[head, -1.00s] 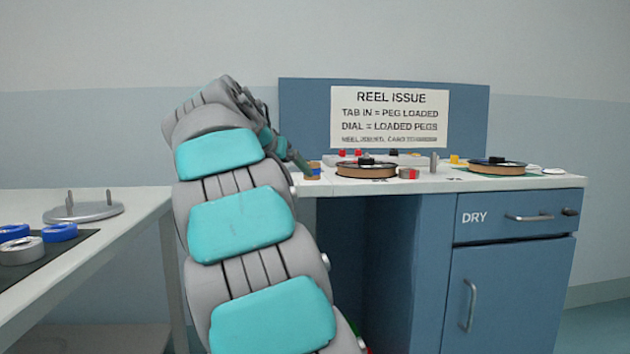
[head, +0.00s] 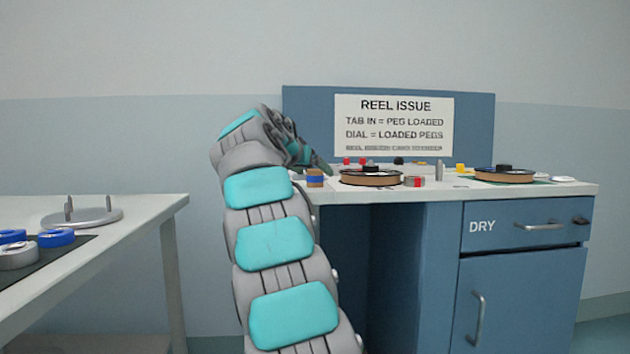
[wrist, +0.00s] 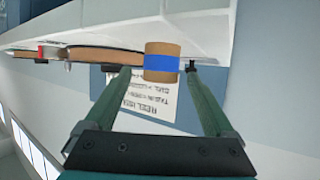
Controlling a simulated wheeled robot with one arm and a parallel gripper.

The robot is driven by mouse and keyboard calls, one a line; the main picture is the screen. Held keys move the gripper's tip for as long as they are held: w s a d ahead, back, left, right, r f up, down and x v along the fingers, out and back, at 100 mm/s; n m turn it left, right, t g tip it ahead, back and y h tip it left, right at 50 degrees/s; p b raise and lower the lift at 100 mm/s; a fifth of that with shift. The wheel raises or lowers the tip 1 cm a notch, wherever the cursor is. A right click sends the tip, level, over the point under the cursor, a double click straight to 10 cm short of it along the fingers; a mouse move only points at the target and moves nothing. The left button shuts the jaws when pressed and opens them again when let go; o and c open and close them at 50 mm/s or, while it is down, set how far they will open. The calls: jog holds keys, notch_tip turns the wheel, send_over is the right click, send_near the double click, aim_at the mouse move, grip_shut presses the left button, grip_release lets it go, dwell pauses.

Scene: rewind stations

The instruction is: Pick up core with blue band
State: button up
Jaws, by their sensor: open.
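The core with the blue band (head: 315,178) is a small tan cylinder standing at the left end of the blue cabinet's white top. In the wrist view, the core (wrist: 162,50) shows between the two fingertips, nearer the right one, with its blue band facing me. My gripper (wrist: 158,70) is open, one finger on each side of the core's outline. I cannot tell whether the tips reach around it or stop short. In the head view my gripper (head: 318,164) is partly hidden by my wrist and lies just above and behind the core.
A black-and-tan reel (head: 370,179) stands right of the core, then a grey core with a red band (head: 414,182). A second reel (head: 504,176) is farther right. The REEL ISSUE sign (head: 394,125) stands behind. The left table (head: 150,208) holds a pegged plate (head: 82,218) and rolls.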

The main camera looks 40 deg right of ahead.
jog(key=shift+w+d+f, duration=0.1)
jog(key=shift+d, duration=0.1)
grip_shut()
dwell(0.6)
jog(key=shift+r, duration=0.2)
